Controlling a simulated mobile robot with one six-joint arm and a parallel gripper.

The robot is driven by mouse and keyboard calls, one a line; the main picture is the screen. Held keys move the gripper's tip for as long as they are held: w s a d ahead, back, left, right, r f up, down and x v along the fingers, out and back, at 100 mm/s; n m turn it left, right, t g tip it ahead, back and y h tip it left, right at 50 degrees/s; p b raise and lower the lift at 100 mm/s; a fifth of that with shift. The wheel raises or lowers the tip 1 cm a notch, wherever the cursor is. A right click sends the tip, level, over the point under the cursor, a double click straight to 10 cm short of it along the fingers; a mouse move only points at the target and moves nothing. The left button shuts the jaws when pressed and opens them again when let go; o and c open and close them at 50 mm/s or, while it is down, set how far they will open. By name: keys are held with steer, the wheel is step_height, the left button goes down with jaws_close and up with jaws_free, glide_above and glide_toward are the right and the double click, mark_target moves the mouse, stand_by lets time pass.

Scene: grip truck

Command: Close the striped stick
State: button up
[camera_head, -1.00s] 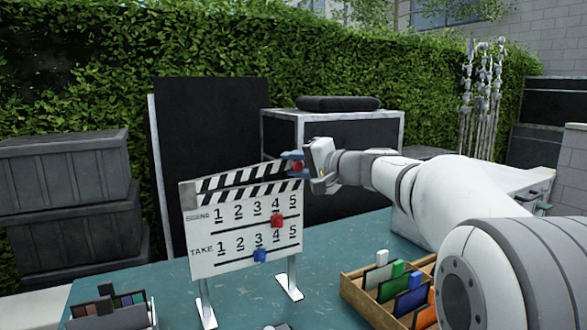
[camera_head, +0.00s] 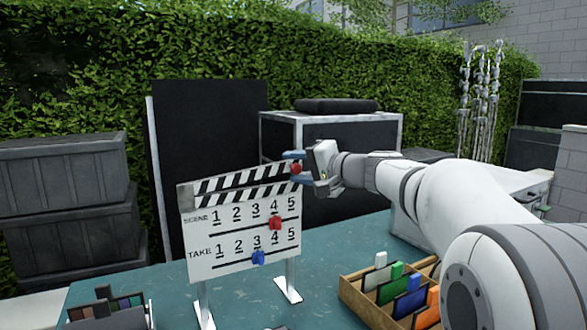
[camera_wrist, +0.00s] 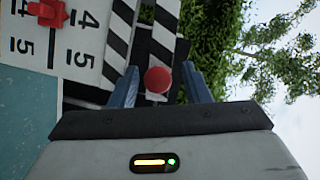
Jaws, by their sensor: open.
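The white clapperboard (camera_head: 240,228) stands upright on the teal table. Its black-and-white striped stick (camera_head: 235,178) is hinged at the left and lies tilted slightly open, with a narrow wedge gap above the striped top edge of the board. A red knob (camera_head: 296,169) sits at the stick's right end; it also shows in the wrist view (camera_wrist: 157,80). My gripper (camera_head: 296,168) is open, with one blue finger above the knob and one below. In the wrist view, the knob lies between the fingers, with space on both sides.
A red marker (camera_head: 275,223) and a blue marker (camera_head: 258,257) sit on the board's rows. A wooden tray (camera_head: 352,295) of coloured cards stands at the front right.

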steer(key=v, duration=0.6)
steer(key=shift+s+d, duration=0.25)
steer(key=shift+c, duration=0.2)
steer(key=shift+a+r, duration=0.1)
steer(key=shift+r, duration=0.1)
steer(key=shift+c, duration=0.8)
steer(key=a+r+n+g+h+p, duration=0.1)
steer(key=a+r+n+g+p, duration=0.1)
steer(key=p, duration=0.1)
steer(key=s+a+r+n+g+h+p, duration=0.1)
steer(key=a+r+n+g+p, duration=0.1)
steer(key=p, duration=0.2)
steer(key=a+r+n+g+p, duration=0.2)
steer(key=n+p, duration=0.1)
steer(key=p, duration=0.1)
steer(key=shift+s+a+r+h, duration=0.15)
steer(key=shift+s+r+h, duration=0.2)
steer(key=shift+h, duration=0.05)
jaws_close()
step_height(320, 180, up, 9)
steer(key=d+n+g+h+p, duration=0.2)
steer(key=n+h+p, duration=0.1)
steer(key=h+p, duration=0.55)
steer(key=p+x, duration=0.2)
steer(key=x, duration=1.1)
steer(key=shift+f+n+y, duration=0.25)
steer(key=shift+n+y, duration=0.05)
steer(key=shift+y, duration=0.15)
